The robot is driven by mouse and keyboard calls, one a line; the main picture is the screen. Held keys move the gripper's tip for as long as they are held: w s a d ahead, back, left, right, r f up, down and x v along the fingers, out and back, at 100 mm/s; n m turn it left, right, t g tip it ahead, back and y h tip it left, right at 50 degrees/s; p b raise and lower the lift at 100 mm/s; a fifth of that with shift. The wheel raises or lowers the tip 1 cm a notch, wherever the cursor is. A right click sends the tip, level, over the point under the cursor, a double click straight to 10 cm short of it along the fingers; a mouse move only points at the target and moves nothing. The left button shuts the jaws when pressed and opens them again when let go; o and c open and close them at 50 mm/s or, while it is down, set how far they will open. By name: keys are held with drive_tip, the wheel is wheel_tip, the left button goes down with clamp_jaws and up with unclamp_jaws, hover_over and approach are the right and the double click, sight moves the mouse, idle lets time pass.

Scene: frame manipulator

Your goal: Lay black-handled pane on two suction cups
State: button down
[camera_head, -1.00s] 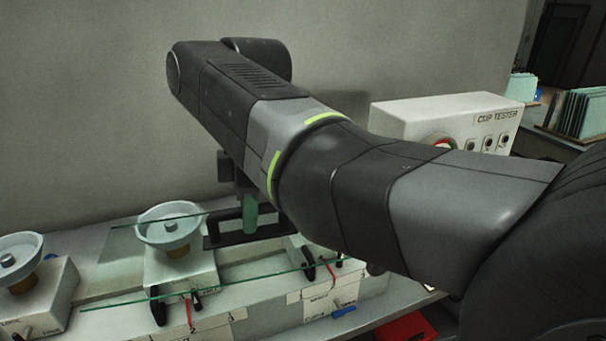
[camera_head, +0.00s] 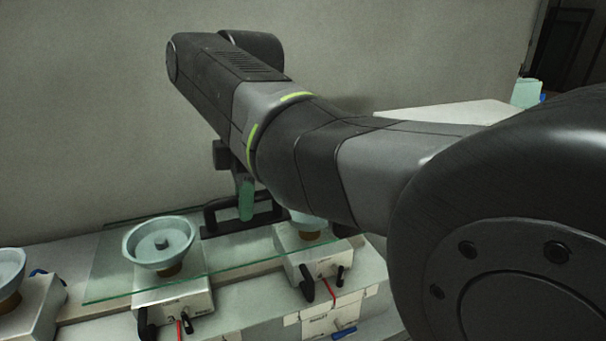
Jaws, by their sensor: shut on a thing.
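The clear glass pane (camera_head: 108,270) with a green-tinted edge spans the front middle. Its black handle (camera_head: 211,218) stands near the back of the glass. My gripper (camera_head: 246,205), with green fingers, is shut on that handle from above. A pale blue suction cup (camera_head: 160,243) on a white base shows through or against the left part of the pane. A second cup (camera_head: 305,226) at the right is largely hidden behind my arm. A third cup (camera_head: 8,272) at the left edge lies outside the pane. Whether the glass touches the cups I cannot tell.
White cup bases with black levers (camera_head: 308,287) and red tabs stand along a pale bench. A grey wall rises close behind. The white tester box (camera_head: 450,110) at the right is mostly covered by my arm.

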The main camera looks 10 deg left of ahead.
drive_tip(key=shift+w+a, duration=3)
drive_tip(key=shift+w, duration=1.9)
wheel_tip(320, 180, down, 6)
drive_tip(key=b, duration=0.2)
drive_tip(key=shift+b, duration=0.3)
drive_tip(key=shift+d, duration=0.1)
drive_tip(key=shift+f, duration=0.25)
drive_tip(key=c, duration=1.3)
unclamp_jaws()
wheel_tip(320, 180, up, 14)
drive_tip(key=d+p, duration=0.1)
drive_tip(key=shift+w+d+f, duration=0.15)
drive_tip(key=shift+w+d, duration=0.1)
drive_tip(key=shift+w, duration=0.15)
